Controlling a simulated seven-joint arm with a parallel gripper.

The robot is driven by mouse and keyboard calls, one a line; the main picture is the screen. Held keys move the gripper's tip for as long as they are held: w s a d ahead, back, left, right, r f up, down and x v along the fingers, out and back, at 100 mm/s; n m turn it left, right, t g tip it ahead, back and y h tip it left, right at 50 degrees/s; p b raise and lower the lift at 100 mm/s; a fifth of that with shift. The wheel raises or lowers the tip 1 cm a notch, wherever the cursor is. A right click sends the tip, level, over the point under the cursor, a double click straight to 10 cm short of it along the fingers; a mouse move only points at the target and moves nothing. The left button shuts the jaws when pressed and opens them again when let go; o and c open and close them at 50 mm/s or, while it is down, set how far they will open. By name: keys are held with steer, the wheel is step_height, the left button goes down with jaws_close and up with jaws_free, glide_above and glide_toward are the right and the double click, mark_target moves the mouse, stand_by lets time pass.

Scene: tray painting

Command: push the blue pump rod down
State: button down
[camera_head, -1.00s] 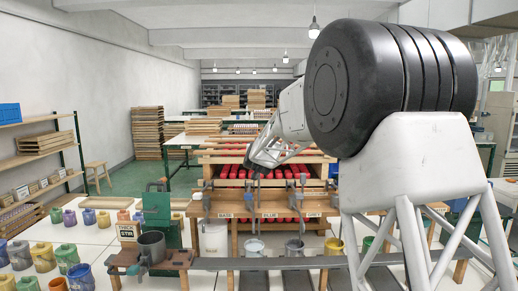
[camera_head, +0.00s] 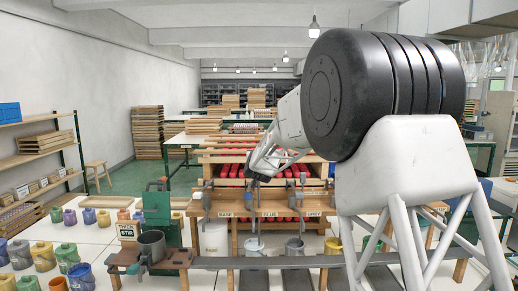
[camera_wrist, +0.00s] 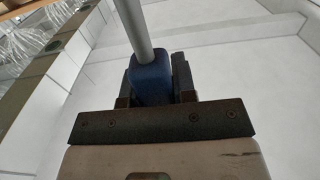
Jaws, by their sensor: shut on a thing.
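My gripper (camera_head: 257,180) is at the row of pumps on the wooden stand, above the middle of its front. In the wrist view, my gripper (camera_wrist: 157,85) is shut on the blue handle of the pump rod (camera_wrist: 151,82), with a dark finger on each side. A grey shaft (camera_wrist: 137,35) runs from the blue handle towards the top of the picture. In the head view the handle is too small and covered to make out. A metal can (camera_head: 254,246) stands below that pump, with a thin pale line above it that I cannot identify.
More pumps stand close on both sides, such as the left one (camera_head: 207,196). Coloured pots stand farther left.

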step_height(320, 180, down, 4)
steer(key=shift+f, duration=0.25)
steer(key=c, duration=0.9)
jaws_free()
steer(key=shift+s, duration=0.2)
steer(key=shift+s, duration=3.7)
